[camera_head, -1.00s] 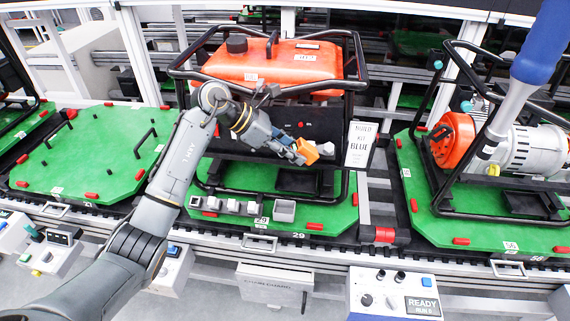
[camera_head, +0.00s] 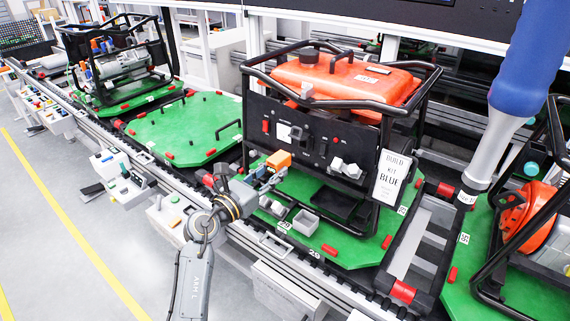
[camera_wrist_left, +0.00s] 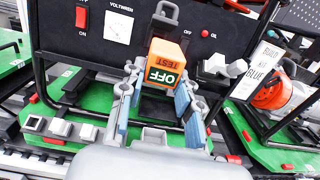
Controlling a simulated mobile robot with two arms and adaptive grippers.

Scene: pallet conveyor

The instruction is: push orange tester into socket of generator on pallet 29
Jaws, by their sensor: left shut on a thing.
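My left gripper (camera_head: 268,170) is shut on the orange tester (camera_head: 279,159), a small block. In the left wrist view the tester (camera_wrist_left: 166,62) shows a green "OFF" label and the word "TEST" between the fingers. The generator (camera_head: 345,78) with orange tank and black frame stands on green pallet 29 (camera_head: 349,248). The tester is in front of the generator's black panel (camera_head: 320,148), apart from it or touching, I cannot tell. The panel has a red switch (camera_wrist_left: 81,17), a voltmeter (camera_wrist_left: 118,27) and a red oil light (camera_wrist_left: 205,33). The socket is not clearly visible. My right gripper is not in view.
A "BUILD KIT BLUE" card (camera_head: 390,178) hangs at the generator's right. An empty green pallet (camera_head: 185,128) is to the left, another generator (camera_head: 530,212) to the right.

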